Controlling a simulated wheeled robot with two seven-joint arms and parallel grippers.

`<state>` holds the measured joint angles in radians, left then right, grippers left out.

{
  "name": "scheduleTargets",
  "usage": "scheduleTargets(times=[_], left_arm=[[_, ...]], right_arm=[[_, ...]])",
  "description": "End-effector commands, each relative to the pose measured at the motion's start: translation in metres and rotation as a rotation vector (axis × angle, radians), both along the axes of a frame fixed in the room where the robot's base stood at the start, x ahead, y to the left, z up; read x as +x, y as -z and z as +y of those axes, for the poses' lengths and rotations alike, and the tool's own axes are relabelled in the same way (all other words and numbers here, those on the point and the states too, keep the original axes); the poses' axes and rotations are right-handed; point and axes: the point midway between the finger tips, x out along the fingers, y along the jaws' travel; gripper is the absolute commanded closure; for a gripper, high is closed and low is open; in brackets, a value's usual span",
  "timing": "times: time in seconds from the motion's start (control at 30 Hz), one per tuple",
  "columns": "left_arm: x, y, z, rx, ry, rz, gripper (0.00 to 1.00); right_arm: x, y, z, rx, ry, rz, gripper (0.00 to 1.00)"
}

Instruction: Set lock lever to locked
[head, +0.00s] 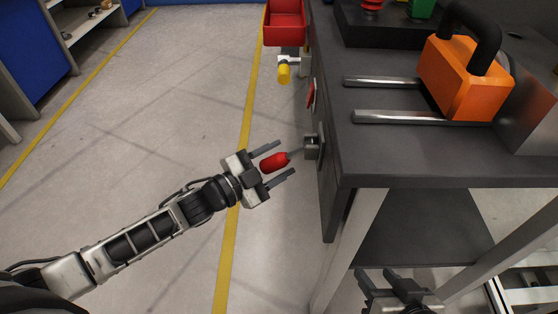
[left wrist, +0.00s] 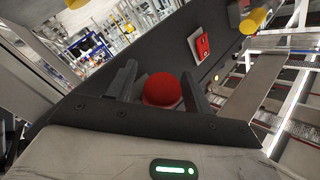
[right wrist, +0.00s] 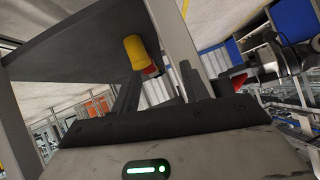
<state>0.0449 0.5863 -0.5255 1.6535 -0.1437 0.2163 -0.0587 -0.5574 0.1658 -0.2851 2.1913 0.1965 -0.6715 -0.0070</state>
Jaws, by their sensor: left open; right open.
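The lock lever has a red grip (head: 274,162) on a thin metal rod, which runs to a grey pivot bracket (head: 312,147) on the side of the dark workbench. My left gripper (head: 273,165) is open, with its two fingers on either side of the red grip. In the left wrist view the round red end (left wrist: 162,90) of the grip shows between the fingers. I cannot tell if a finger touches it. My right gripper (head: 398,284) is open and empty, low beneath the bench at the lower right.
An orange block with a black handle (head: 466,75) stands by two metal rails (head: 385,82) on the bench top (head: 440,155). A red bin (head: 284,22) and a yellow-ended part (head: 284,72) are beyond the lever. The floor left of the bench is clear.

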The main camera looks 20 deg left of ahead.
Motion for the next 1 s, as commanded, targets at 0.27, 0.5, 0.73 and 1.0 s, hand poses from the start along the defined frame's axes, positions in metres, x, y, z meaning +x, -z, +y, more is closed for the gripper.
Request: scheduleTargets(times=[0.27, 0.5, 0.73, 1.0], left_arm=[[0.007, 0.0, -0.005, 0.001, 0.0, -0.001, 0.49], [0.007, 0.0, -0.005, 0.0, 0.0, 0.0, 0.77], [0.007, -0.001, -0.004, 0.002, 0.0, 0.001, 1.0], [0.003, -0.01, 0.008, 0.057, -0.019, 0.017, 1.0]], right_arm=[[0.0, -0.002, 0.001, 0.003, -0.002, -0.009, 0.55], [-0.001, -0.001, 0.001, 0.002, -0.004, -0.007, 0.55], [-0.002, -0.002, 0.001, 0.003, -0.005, -0.006, 0.55], [-0.006, -0.006, -0.003, -0.027, -0.009, 0.05, 0.55]])
